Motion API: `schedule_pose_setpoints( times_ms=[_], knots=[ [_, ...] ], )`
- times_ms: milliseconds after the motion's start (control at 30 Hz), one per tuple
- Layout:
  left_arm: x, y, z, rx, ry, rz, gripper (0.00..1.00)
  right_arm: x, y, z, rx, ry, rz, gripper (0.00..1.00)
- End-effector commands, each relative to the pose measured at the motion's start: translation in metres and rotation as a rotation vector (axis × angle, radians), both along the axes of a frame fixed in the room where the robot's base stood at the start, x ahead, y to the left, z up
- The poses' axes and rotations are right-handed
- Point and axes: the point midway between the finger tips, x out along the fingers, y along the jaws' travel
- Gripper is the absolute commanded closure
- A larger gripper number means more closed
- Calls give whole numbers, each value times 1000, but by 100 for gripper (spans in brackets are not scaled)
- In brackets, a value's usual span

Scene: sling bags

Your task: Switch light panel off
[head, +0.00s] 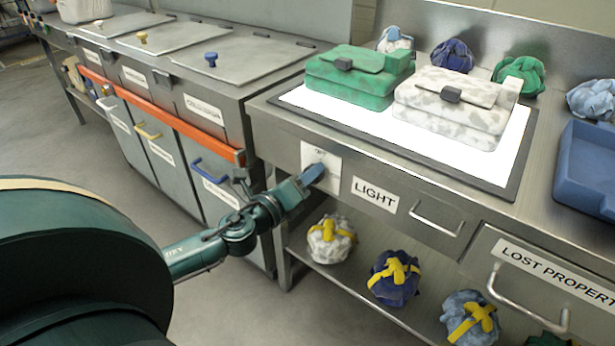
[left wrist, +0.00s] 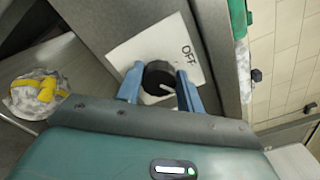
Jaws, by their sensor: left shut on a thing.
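The light panel (head: 375,122) is a flat white, brightly lit surface in a dark frame on the steel counter. Its switch plate (head: 322,160) is a white square on the counter's front, left of the LIGHT label (head: 374,195). In the left wrist view the plate (left wrist: 135,47) bears the word OFF and a black round knob (left wrist: 158,76) with a white pointer mark. My left gripper (head: 312,176) is at the plate, its blue fingers shut on the knob from both sides. In the head view the fingers hide most of the knob. My right gripper is out of view.
A green bag (head: 350,90) and a mottled white bag (head: 450,112) lie on the panel. A blue tray (head: 585,175) stands to the right. Tied bundles (head: 395,278) sit on the shelf below. Drawer handles (head: 436,219) and an orange rail (head: 160,115) project nearby.

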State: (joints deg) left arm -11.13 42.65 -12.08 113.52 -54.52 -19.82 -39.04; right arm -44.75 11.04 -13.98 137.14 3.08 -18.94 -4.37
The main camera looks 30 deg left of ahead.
Motion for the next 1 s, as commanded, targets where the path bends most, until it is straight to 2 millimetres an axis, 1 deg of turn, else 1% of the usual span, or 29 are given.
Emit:
schedule_pose_setpoints(
  times_ms=[367, 533, 800, 1000],
  knots=[
    [0, 1, -1, -362, 29, 2, 86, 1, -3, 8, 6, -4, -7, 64],
    [0, 1, -1, -521, 41, 3, 86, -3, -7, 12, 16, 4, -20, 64],
    [0, 2, -1, -750, 58, 2, 86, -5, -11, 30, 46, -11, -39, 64],
    [0, 1, -3, -877, 69, 1, 86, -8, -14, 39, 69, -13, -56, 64]
  ],
)
